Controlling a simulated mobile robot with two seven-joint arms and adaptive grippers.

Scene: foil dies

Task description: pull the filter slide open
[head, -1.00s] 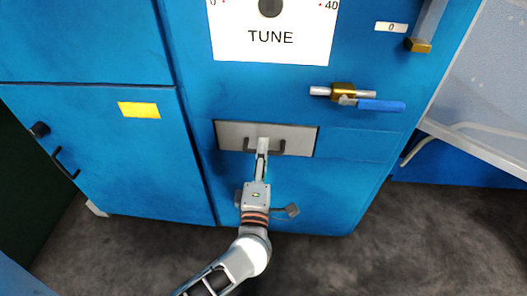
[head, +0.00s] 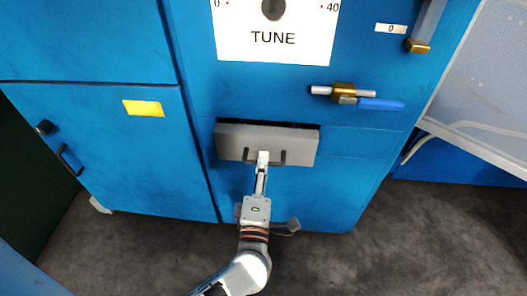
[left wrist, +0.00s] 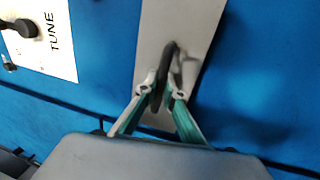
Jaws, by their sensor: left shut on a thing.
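The filter slide (head: 230,139) is a grey panel in the front of the blue cabinet, below the TUNE plate. It stands out a little from the cabinet, with a dark gap along its top edge. Its dark bar handle (head: 282,158) is on its front; the middle of the handle is hidden by my gripper. My left gripper (head: 263,157) is shut on this handle. In the left wrist view both fingers close around the dark handle (left wrist: 168,62) in front of the grey panel (left wrist: 152,30). My right gripper is not in view.
A valve with a blue lever (head: 380,104) is above and right of the slide. The white TUNE plate (head: 275,45) is above. A cabinet door with a dark handle (head: 68,160) is at left. Dark floor (head: 400,240) in front is clear.

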